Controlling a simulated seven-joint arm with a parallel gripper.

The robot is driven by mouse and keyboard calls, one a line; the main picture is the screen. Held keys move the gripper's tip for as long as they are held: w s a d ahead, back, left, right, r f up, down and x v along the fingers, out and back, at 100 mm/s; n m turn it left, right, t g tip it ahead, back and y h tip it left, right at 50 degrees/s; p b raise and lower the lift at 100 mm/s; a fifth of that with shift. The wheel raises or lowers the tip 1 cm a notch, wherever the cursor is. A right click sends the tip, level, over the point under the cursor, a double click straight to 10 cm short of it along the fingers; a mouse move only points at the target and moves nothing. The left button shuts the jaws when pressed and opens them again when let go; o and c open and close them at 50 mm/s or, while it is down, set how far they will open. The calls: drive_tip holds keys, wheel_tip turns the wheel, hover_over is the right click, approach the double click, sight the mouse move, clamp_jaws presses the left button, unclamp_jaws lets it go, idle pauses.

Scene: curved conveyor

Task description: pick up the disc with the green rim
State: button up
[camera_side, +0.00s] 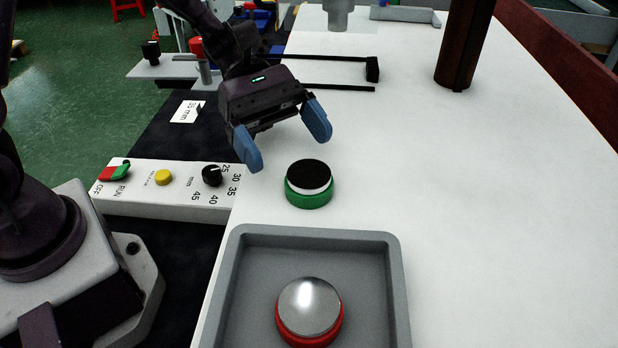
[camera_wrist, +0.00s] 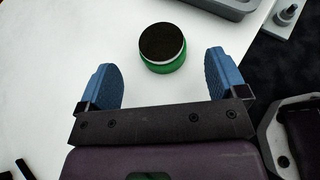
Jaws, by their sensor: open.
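The disc with the green rim (camera_side: 309,186) stands on the white surface just behind the grey tray. It has a black top, a white band and a green lower rim. My gripper (camera_side: 288,148) is open and empty, with blue fingers spread, above and to the left of the disc in the side view. In the wrist view the disc (camera_wrist: 162,48) lies ahead of the gap between the fingertips of my gripper (camera_wrist: 160,72), roughly centred. The fingers do not appear to touch it.
A grey tray (camera_side: 399,290) at the front holds a red-rimmed disc with a silver top (camera_side: 309,310). A control box (camera_side: 165,192) with knobs stands left. A dark brown post (camera_side: 465,45) rises at the back right. The white surface (camera_side: 480,210) to the right is clear.

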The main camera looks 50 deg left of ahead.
sight(305, 170)
drive_tip(key=x, duration=0.5)
drive_tip(key=shift+s+d, duration=0.1)
drive_tip(key=shift+d, duration=0.05)
drive_tip(key=c, duration=1.1)
